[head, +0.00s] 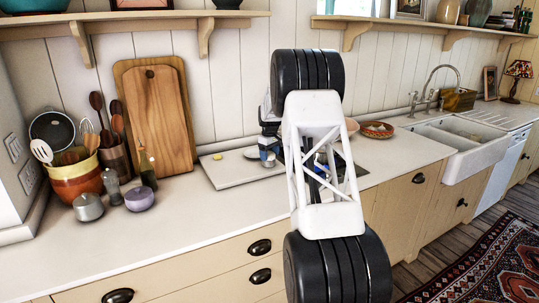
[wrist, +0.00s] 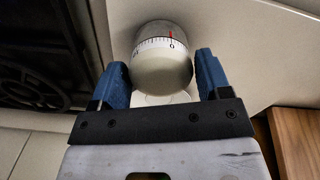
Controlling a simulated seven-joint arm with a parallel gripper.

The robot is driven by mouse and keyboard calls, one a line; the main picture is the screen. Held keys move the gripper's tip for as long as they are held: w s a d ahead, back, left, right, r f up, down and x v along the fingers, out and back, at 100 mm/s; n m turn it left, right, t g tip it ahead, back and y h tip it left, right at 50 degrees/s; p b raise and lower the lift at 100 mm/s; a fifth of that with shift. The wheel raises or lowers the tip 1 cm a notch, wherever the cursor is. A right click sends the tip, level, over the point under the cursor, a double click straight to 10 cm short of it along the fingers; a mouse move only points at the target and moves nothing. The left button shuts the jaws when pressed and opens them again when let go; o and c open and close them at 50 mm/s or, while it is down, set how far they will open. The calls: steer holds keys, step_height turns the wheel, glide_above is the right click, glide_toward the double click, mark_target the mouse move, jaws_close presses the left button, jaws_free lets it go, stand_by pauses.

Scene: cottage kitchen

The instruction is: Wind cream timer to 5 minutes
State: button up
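The cream timer (wrist: 161,68) shows in the wrist view as a round knob with a white scale band. A red mark sits at about the 0 on its scale. My gripper (wrist: 162,68) has its two blue fingers apart, one on each side of the timer, close to its sides. I cannot tell whether either finger touches it.
A dark hob (wrist: 38,55) lies left in the wrist view and a brown wooden surface (wrist: 298,140) right. In the head view, wooden cutting boards (head: 158,110), a utensil crock (head: 78,183) and a lilac pot (head: 139,199) stand left. The front left counter (head: 180,235) is clear.

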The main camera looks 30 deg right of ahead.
steer(key=c, duration=0.5)
steer(key=shift+m, duration=0.4)
steer(key=shift+a+m, duration=0.1)
steer(key=shift+m, duration=2.6)
steer(key=o, duration=0.9)
steer(key=shift+o, duration=0.2)
steer(key=shift+r, duration=0.1)
